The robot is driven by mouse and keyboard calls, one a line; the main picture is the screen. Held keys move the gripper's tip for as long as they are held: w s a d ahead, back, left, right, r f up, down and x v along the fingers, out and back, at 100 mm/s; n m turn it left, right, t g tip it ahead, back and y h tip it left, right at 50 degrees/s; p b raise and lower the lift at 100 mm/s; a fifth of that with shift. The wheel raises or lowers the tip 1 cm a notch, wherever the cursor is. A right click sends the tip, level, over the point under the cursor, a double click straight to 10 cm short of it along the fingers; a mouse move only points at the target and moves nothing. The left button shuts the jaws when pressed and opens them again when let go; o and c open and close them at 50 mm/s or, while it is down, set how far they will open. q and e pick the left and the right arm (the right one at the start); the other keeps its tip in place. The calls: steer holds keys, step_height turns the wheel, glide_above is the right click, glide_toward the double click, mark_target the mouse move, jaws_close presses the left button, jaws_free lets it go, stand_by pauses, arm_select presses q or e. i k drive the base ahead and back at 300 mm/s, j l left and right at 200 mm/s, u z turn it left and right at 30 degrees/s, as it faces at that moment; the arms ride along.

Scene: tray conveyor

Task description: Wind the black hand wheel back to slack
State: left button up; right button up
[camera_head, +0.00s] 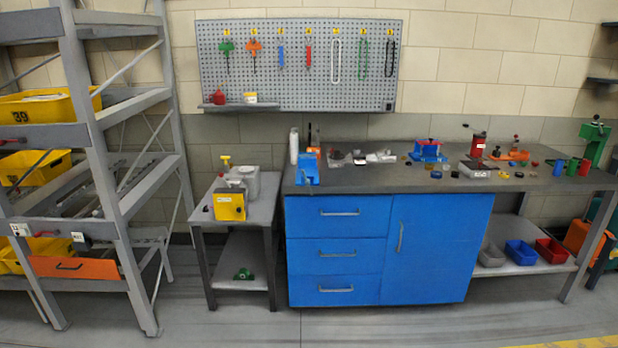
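I cannot pick out a black hand wheel for certain in the head view. A green upright machine (594,143) at the right end of the workbench has a small dark part on top, too small to tell what it is. A yellow unit (230,205) with a yellow handle stands on the small side table, with no black wheel that I can make out on it. Neither of my grippers is in view.
A workbench (340,188) with blue drawers and door carries several small tools and parts. A grey rack (122,205) with yellow bins stands at the left. A small side table (262,212) stands between them. The floor (250,328) in front is clear.

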mark_target(337, 154)
steer(key=i+z, duration=0.15)
steer(key=i, duration=0.35)
steer(key=i+j+z, duration=0.15)
steer(key=i, duration=0.3)
steer(key=i+j+z, duration=0.15)
steer(key=i, duration=0.35)
steer(key=i+j+z, duration=0.15)
steer(key=i, duration=0.3)
steer(key=j, duration=0.1)
